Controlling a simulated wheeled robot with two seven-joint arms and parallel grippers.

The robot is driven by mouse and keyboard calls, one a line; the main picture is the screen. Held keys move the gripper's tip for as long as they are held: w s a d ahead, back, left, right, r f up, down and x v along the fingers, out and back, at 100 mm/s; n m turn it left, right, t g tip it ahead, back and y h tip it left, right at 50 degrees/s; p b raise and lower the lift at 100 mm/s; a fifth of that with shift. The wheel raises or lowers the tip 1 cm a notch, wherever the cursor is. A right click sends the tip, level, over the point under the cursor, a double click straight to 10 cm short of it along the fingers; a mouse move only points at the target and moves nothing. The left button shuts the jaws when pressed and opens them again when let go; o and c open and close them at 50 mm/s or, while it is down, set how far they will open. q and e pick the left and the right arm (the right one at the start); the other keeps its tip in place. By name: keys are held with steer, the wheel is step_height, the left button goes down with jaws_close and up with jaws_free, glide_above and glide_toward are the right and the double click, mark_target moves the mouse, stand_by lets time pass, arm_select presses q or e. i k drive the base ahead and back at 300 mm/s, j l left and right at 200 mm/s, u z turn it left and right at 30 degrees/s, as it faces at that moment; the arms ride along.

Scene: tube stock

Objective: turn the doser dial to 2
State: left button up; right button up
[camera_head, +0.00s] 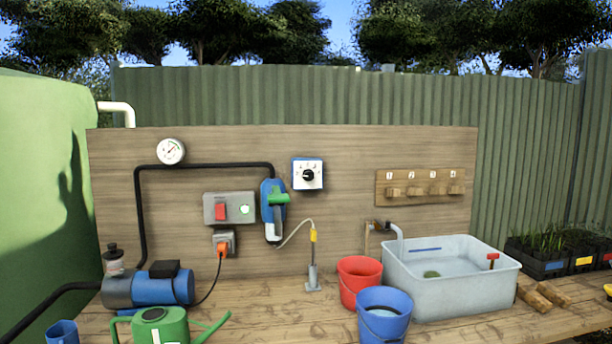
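The dial (308,175) is a black round knob on a white square plate with a blue edge, mounted on the upper middle of the wooden board. Small marks ring the knob, but they are too small to read, and I cannot tell which one the knob points to. Left of and below it, a blue fitting with a green lever (278,198) is fixed to the board. Neither of my grippers shows in this view, and nothing touches the dial.
A gauge (171,151), black pipe and grey switch box (230,208) are on the board's left. Below stand a blue pump (163,288), green watering can (160,327), red bucket (359,280), blue bucket (384,316) and water basin (450,290). Space before the dial looks clear.

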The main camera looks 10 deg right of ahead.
mark_target(308, 175)
steer(key=i, duration=0.2)
steer(key=i+j+z, duration=0.2)
steer(key=i+z, duration=0.15)
steer(key=i+j+z, duration=0.4)
steer(key=i+l, duration=0.05)
